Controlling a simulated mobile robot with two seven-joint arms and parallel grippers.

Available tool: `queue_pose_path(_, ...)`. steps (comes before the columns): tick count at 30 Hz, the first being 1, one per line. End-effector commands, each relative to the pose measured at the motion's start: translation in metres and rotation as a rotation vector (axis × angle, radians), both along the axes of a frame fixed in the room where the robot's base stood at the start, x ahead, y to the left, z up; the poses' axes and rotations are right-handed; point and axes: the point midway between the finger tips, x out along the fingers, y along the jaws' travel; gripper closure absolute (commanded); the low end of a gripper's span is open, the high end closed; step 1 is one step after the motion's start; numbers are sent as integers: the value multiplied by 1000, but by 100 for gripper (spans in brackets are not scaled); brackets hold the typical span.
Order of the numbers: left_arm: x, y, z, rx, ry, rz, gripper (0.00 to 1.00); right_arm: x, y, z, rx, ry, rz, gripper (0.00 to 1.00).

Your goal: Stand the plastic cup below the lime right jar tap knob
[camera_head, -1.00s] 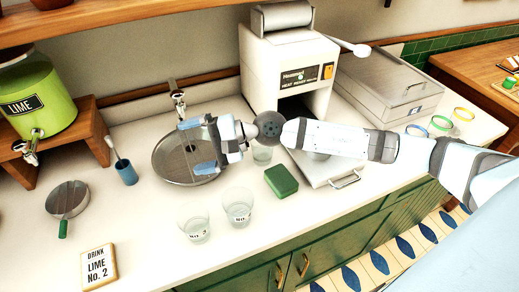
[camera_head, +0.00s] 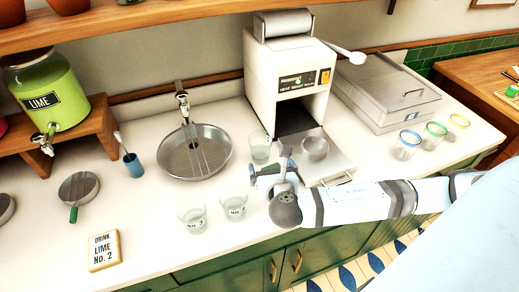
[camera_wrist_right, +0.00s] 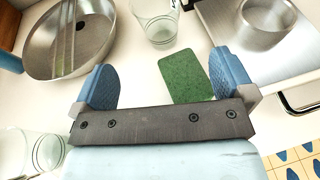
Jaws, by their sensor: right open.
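The lime jar (camera_head: 50,105) is green, labelled LIME, and sits on a wooden stand at the left of the head view. Its metal tap (camera_head: 46,141) hangs over the stand's front edge. Clear cups with small number labels stand upright on the counter: one at left (camera_head: 192,219), one at right (camera_head: 233,207). A third clear cup (camera_head: 260,147) stands by the machine and shows in the wrist view (camera_wrist_right: 156,20). My right gripper (camera_head: 272,175) is open and empty above the green sponge (camera_wrist_right: 187,76), behind and right of the labelled cups. My left gripper is out of view.
A card (camera_head: 104,250) reads "DRINK LIME No. 2". A round steel basin (camera_head: 222,160), a blue holder (camera_head: 134,168) and a strainer (camera_head: 75,198) stand around the counter. A white machine (camera_head: 262,85) is behind. Cups with coloured rims (camera_head: 407,144) stand at right.

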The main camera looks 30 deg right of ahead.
Motion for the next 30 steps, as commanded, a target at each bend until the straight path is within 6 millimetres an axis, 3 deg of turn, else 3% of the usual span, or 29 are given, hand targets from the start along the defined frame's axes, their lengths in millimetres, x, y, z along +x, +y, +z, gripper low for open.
queue_pose_path(9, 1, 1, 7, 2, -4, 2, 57, 54, -24, -15, -2, -4, -1, 0)
queue_pose_path(30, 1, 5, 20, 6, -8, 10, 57, 118, -50, -28, -1, -4, 2, 0)
